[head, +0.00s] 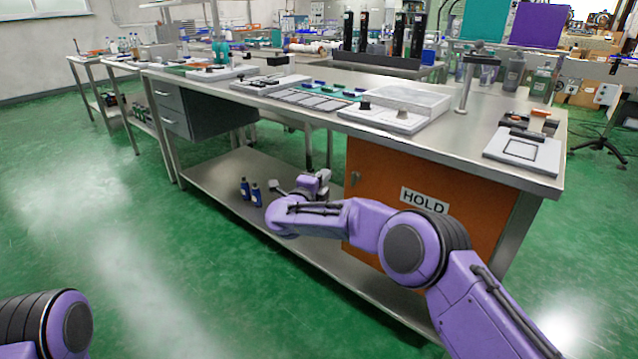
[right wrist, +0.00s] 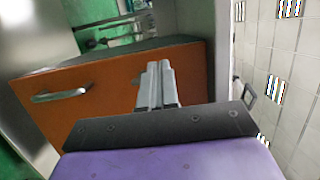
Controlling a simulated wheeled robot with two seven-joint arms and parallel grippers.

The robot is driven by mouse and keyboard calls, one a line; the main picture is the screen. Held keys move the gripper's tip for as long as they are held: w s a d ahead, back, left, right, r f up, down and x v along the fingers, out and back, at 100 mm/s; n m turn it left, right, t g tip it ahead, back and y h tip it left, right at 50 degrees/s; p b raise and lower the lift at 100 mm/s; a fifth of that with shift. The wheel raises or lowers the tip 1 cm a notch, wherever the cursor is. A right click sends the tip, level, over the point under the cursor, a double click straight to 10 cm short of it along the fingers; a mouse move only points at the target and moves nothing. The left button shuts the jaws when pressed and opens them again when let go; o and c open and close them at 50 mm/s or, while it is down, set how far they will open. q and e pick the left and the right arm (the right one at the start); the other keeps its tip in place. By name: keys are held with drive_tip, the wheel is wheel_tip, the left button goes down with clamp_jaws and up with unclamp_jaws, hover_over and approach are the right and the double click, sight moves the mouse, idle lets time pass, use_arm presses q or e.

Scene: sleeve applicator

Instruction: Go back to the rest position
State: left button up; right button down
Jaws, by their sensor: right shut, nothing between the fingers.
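My right arm is purple and reaches in from the lower right in the head view. Its gripper (head: 322,177) is a small grey piece past the purple wrist, in front of the bench's lower shelf and left of the orange cabinet. In the right wrist view the two grey fingers (right wrist: 158,86) lie side by side, shut and empty, with the orange cabinet door (right wrist: 95,100) behind them. Of my left arm only a purple and black joint shows at the lower left of the head view. My left gripper is out of view.
The long steel bench (head: 455,158) carries several fixtures and trays. Its orange cabinet (head: 385,195) bears a HOLD sign (head: 424,200). Blue bottles (head: 250,190) stand on the lower shelf (head: 215,180). The green floor (head: 120,220) at the left is clear.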

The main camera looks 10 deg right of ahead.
drive_tip(key=s+a+f+n+t+y, duration=0.1)
drive_tip(key=s+a+f+n+y, duration=0.3)
drive_tip(key=s+a+f+n, duration=0.4)
drive_tip(key=s+d+f+n+g+y, duration=0.2)
drive_tip(key=s+d+f+n, duration=0.2)
drive_tip(key=s+f, duration=0.6)
drive_tip(key=s+d+f+n+g+y, duration=0.25)
drive_tip(key=s+d+f+n, duration=0.35)
drive_tip(key=f, duration=0.6)
drive_tip(key=s+d+f+g, duration=0.2)
drive_tip(key=s+d, duration=0.1)
drive_tip(key=s, duration=0.7)
drive_tip(key=s+d+f+n+g, duration=0.1)
drive_tip(key=s+d+f+g, duration=0.15)
drive_tip(key=s, duration=0.75)
drive_tip(key=s+d+f+g, duration=0.1)
drive_tip(key=s+d+g, duration=0.25)
drive_tip(key=s, duration=0.65)
wheel_tip(320, 180, up, 18)
drive_tip(key=p, duration=1.8)
drive_tip(key=shift+s+d+r+p, duration=0.15)
drive_tip(key=shift+s+d+p, duration=0.2)
drive_tip(key=shift+s+d, duration=0.1)
